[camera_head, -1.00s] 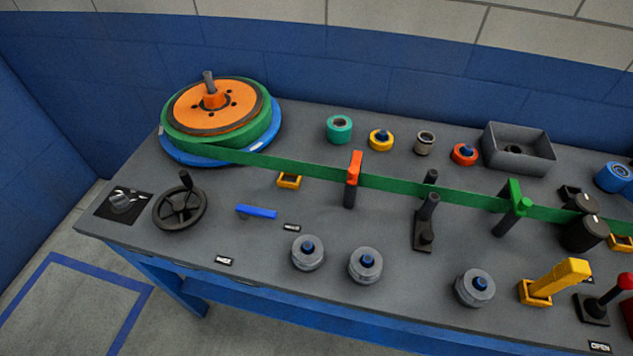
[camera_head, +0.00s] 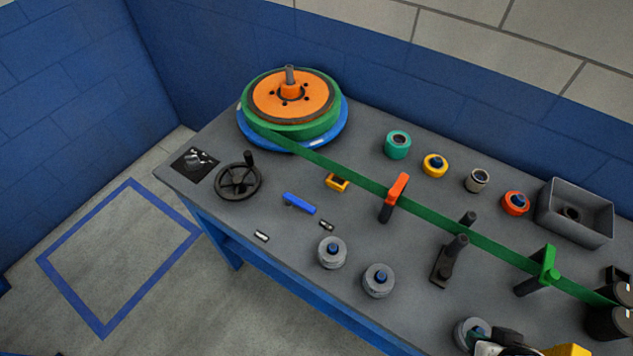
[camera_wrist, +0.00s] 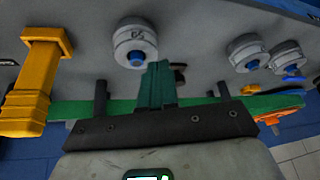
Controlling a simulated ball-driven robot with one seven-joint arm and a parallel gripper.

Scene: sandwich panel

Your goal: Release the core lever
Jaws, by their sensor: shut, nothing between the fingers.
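A blue lever (camera_head: 300,203) lies on the grey bench, right of the black handwheel and in front of the reel. No lettering that I can read marks it as the core lever. In the wrist view a small blue piece (camera_wrist: 293,79) at the right edge may be the same lever. The reel (camera_head: 291,97) has an orange hub and a green strip wound on it, over a blue disc. My gripper (camera_wrist: 158,68) is shut and empty, its teal fingers together. It is far from the blue lever, near the bench's front right.
The green strip (camera_head: 345,171) runs from the reel past an orange-topped post (camera_head: 397,190) and a green-topped post (camera_head: 548,262). Grey cylinders (camera_head: 332,252) stand along the front. A yellow handle (camera_wrist: 25,105) rises beside my gripper. The floor left of the bench is clear.

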